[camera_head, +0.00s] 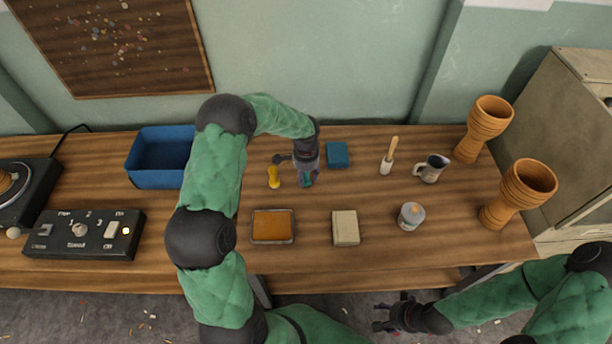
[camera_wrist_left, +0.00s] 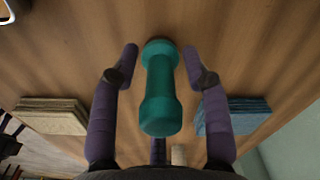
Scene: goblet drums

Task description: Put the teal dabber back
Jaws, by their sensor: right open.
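The teal dabber (camera_wrist_left: 160,88) shows in the left wrist view between the two fingers of my left gripper (camera_wrist_left: 163,70), with a visible gap on each side. In the head view my left gripper (camera_head: 306,180) points down over the middle of the table, and only a bit of teal shows at its fingers. My left gripper is open around the dabber and not closed on it. My right gripper (camera_head: 388,314) is open and empty, in front of the table's front edge.
A yellow dabber (camera_head: 273,177) is just left of my left gripper. A blue block (camera_head: 338,155), a beige block (camera_head: 345,228) and an orange-filled tray (camera_head: 272,241) lie around. A brush (camera_head: 387,164), a jug (camera_head: 431,169), a jar (camera_head: 411,216) and two goblet drums (camera_head: 485,128) are further right.

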